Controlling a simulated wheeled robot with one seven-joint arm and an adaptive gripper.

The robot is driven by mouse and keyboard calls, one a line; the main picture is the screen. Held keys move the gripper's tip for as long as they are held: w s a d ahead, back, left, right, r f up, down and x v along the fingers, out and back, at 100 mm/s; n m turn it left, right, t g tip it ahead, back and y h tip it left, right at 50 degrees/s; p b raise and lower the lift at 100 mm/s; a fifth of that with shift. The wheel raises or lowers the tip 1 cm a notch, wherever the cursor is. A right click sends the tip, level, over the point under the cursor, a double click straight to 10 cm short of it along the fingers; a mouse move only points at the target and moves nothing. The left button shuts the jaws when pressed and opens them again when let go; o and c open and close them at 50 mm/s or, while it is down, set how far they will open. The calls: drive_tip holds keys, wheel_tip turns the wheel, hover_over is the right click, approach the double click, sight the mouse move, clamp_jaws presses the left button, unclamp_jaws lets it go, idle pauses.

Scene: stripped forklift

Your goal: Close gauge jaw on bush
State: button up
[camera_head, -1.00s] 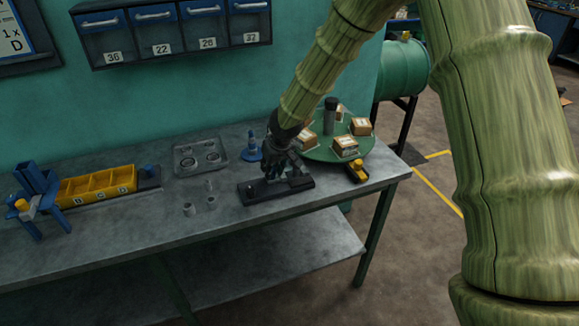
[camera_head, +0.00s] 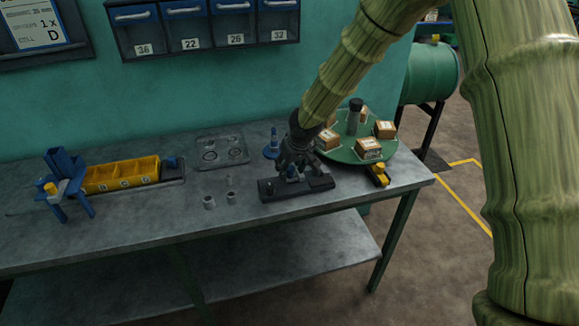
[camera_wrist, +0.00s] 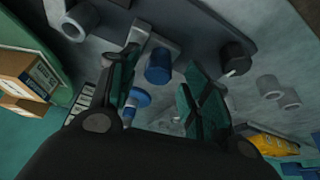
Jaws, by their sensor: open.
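The gauge (camera_head: 272,194) is a dark base on the bench, in the head view below my gripper (camera_head: 293,174). In the wrist view, my gripper (camera_wrist: 160,92) is open, its two dark green fingers apart. A blue cylindrical knob (camera_wrist: 158,66) on the gauge shows between the fingers and slightly beyond them, with a visible gap on each side. A grey block (camera_wrist: 139,36) adjoins the knob. A dark round post (camera_wrist: 237,54) stands on the gauge at the right, and a grey cylinder (camera_wrist: 77,21) is at upper left. I cannot tell which is the bush in the gauge.
Several loose grey bushes (camera_head: 209,202) stand left of the gauge. Behind are a clear tray (camera_head: 221,159) and a blue stand (camera_head: 271,152). A green turntable (camera_head: 340,155) with boxes is close at right. A yellow bin (camera_head: 120,176) lies farther left. The bench front is clear.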

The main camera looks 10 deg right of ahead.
drive_tip(key=shift+s+r, duration=0.15)
drive_tip(key=shift+r, duration=0.5)
drive_tip(key=v, duration=1)
drive_tip(key=shift+r, duration=0.3)
drive_tip(key=shift+s, duration=0.15)
